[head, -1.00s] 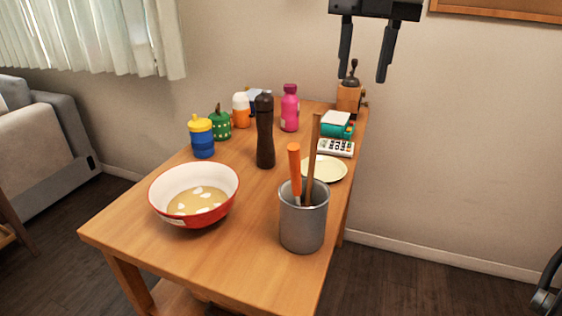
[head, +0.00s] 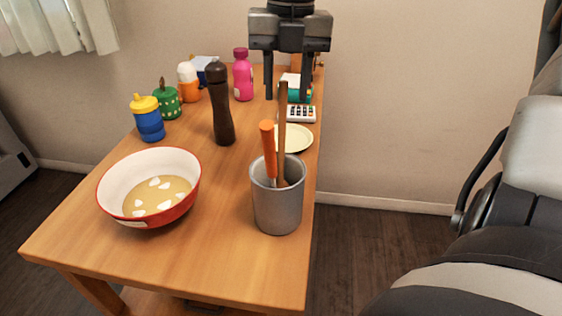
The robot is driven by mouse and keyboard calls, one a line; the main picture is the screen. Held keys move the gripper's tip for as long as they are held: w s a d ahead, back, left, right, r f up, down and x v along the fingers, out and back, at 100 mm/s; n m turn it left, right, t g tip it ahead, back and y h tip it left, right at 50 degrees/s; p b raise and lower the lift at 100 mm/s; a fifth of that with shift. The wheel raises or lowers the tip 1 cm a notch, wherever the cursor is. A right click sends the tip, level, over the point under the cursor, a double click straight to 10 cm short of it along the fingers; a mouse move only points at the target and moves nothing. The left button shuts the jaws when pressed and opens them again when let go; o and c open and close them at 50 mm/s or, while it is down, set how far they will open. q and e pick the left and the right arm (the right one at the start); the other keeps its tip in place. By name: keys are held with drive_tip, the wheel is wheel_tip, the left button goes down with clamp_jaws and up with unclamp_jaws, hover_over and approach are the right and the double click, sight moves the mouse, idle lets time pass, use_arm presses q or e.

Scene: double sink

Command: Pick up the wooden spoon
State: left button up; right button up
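The wooden spoon (head: 282,135) stands upright in a grey metal utensil holder (head: 277,208) near the table's right edge. Only its brown handle shows; its lower end is hidden inside the holder. An orange-handled utensil (head: 268,145) leans beside it. My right gripper (head: 286,97) points down at the top of the view, with its two fingers apart and nothing held. The top of the spoon handle appears between the fingers in the picture; I cannot tell whether it is truly between them in depth. My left gripper is not in view.
A red and white bowl (head: 112,190) stands left of the holder. A dark pepper mill (head: 222,110), a pink bottle (head: 243,75), a cream plate (head: 296,139) and a calculator (head: 299,114) stand behind. The table's front (head: 190,260) is clear.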

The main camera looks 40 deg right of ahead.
sight(282, 122)
drive_tip(key=f, duration=0.5)
drive_tip(key=shift+w+a+p, duration=0.1)
drive_tip(key=shift+w+p, duration=0.25)
clamp_jaws()
drive_tip(key=shift+r, duration=0.1)
drive_tip(key=shift+r, duration=0.15)
